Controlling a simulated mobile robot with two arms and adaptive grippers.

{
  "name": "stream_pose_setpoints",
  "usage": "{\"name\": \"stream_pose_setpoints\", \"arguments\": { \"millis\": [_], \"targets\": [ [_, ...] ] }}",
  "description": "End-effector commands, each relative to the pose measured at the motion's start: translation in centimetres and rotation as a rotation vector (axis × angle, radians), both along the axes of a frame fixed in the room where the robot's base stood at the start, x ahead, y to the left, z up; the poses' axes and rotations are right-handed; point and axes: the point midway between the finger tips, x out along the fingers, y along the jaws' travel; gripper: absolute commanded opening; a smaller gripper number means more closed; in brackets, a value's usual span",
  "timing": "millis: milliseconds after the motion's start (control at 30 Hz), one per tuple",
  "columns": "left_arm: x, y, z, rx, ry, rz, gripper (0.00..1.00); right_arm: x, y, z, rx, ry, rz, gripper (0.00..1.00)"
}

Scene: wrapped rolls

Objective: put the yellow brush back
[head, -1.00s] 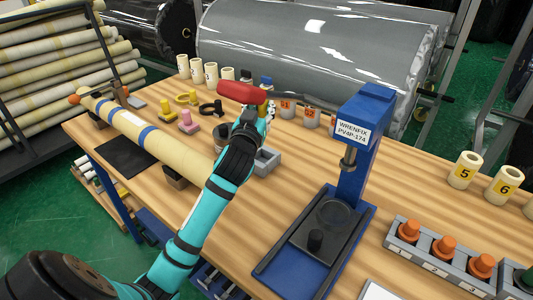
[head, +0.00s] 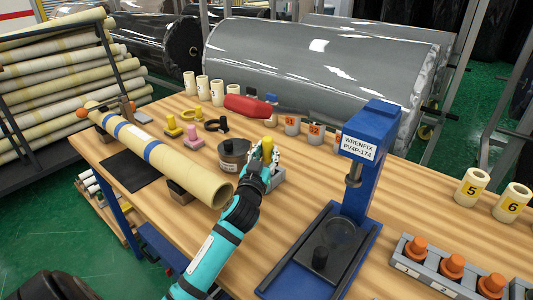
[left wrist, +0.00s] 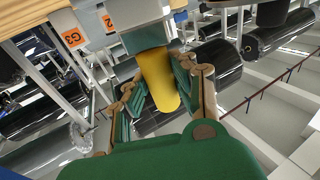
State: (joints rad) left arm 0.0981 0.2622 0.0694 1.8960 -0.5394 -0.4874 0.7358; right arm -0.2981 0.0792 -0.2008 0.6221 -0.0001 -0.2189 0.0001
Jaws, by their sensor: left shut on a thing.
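The yellow brush (head: 267,144) is between the fingers of my left gripper (head: 264,160), which is shut on it. In the left wrist view its yellow handle (left wrist: 158,78) lies between the green-padded fingers of the left gripper (left wrist: 153,92), and one end meets a grey block. I cannot tell if that block is part of the brush or a holder. A grey box (head: 277,181) on the bench is partly hidden right behind the gripper; I cannot tell if the brush touches it. My right gripper is not in view.
A blue press (head: 367,150) stands to the right. A long wrapped roll (head: 165,158) lies on the left. Numbered cups (head: 470,188) and a grey rack (head: 440,272) are at right.

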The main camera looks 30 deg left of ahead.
Motion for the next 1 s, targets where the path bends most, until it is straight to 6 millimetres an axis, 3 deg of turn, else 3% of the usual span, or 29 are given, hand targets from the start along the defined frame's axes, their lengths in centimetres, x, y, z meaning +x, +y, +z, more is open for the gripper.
{"name": "stream_pose_setpoints", "arguments": {
  "millis": [433, 467, 600, 867, 1000],
  "targets": [
    [0.0, 0.0, -1.1, 0.0, 0.0, 0.001, 0.0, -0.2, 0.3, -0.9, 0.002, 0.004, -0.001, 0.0],
    [0.0, 0.0, -1.2, 0.0, 0.001, 0.001, 0.28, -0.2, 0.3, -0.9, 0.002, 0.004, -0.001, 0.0],
    [0.0, 0.0, -1.1, 0.0, 0.001, 0.0, 0.46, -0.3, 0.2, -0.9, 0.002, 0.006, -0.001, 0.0],
    [0.0, 0.0, -1.1, 0.0, 0.001, 0.0, 0.49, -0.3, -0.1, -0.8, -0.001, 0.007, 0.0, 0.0],
    [0.0, 0.0, 0.1, 0.002, 0.0, -0.001, 0.49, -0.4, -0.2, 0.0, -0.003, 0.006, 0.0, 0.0]
  ]
}}
